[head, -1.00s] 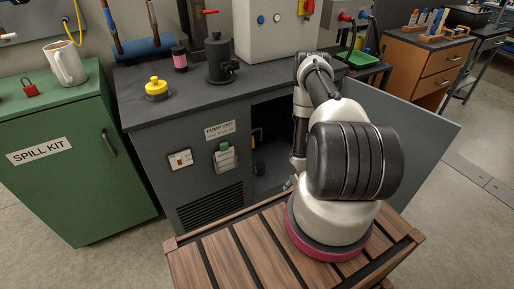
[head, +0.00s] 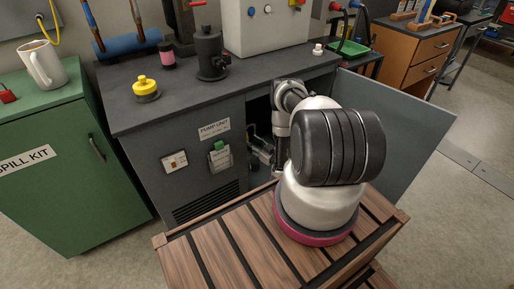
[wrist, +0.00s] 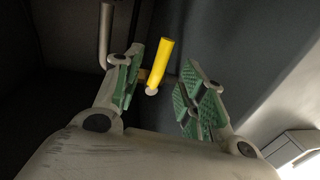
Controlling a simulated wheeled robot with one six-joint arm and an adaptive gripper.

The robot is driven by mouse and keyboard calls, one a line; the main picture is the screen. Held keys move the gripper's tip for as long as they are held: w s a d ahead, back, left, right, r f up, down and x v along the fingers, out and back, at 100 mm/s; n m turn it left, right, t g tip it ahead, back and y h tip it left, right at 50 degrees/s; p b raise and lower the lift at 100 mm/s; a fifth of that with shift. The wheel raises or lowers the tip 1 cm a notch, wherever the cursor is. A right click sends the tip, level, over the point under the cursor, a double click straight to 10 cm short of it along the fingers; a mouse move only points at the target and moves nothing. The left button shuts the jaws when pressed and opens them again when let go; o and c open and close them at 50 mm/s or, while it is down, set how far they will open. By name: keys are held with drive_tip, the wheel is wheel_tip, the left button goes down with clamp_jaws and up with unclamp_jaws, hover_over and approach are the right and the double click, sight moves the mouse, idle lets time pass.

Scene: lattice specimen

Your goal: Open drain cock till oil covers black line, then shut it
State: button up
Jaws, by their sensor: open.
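A yellow lever handle (wrist: 160,64) with a round pale end shows in the wrist view, in the dark cabinet; I take it for the drain cock's handle. My gripper (wrist: 167,84) is open, its green-padded fingers on either side of the lever. The lever seems to lie between or just beyond the fingertips; I cannot tell whether they touch. In the head view my arm reaches into the open pump unit cabinet (head: 190,140) and hides most of its inside. I see no oil and no black line.
The open cabinet door (head: 405,125) stands right of my arm. A metal rod (wrist: 105,35) is left of the fingers in the wrist view. A yellow-topped container (head: 146,90) and a dark pot (head: 211,52) stand on the cabinet top. A green cabinet (head: 50,150) is at left.

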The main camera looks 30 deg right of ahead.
drive_tip(key=shift+x, duration=2.3)
drive_tip(key=shift+c, duration=0.5)
clamp_jaws()
